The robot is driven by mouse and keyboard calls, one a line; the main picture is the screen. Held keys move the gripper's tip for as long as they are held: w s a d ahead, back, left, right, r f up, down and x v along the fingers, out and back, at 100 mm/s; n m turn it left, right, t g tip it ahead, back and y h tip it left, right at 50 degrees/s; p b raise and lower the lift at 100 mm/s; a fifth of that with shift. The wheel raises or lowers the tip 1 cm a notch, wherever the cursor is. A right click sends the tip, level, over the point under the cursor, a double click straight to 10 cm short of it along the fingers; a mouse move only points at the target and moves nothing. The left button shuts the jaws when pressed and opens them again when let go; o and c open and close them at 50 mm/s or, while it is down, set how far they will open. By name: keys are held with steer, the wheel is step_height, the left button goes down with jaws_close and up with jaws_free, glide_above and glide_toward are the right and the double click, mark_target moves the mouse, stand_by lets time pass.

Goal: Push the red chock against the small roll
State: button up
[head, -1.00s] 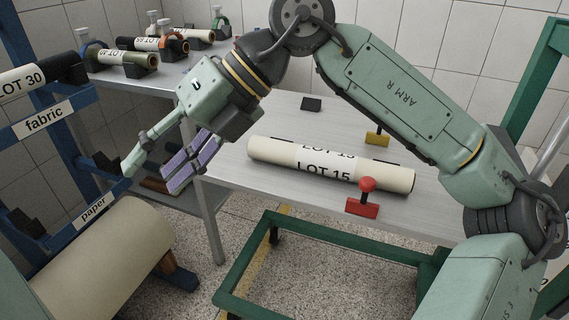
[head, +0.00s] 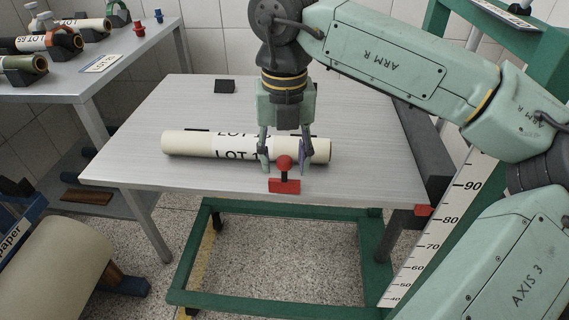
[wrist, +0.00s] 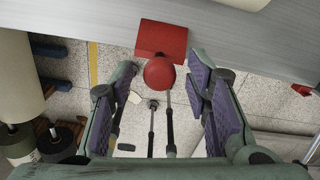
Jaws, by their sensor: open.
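The cream roll labelled LOT 15 (head: 190,144) lies across the table, its label partly hidden by my gripper. The red chock (head: 285,186), with a round red knob on a dark stem, sits at the table's near edge, in front of the roll's right part. A strip of bare table shows between chock and roll. My gripper (head: 284,158) points down, open, a finger on either side of the knob. In the wrist view, the knob (wrist: 159,72) shows between the spread fingers (wrist: 163,82), apart from both; the chock block (wrist: 162,38) is above it and the roll (wrist: 240,3) at the top edge.
The table (head: 130,165) is clear left of the roll. A small dark block (head: 225,86) stands at its back. A side table (head: 150,35) with several rolls is at left. A green frame (head: 185,275) stands on the floor in front. A ruler scale (head: 440,225) is at right.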

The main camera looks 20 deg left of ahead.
mark_target(285, 172)
steer(key=shift+f, duration=1.3)
steer(key=shift+c, duration=0.4)
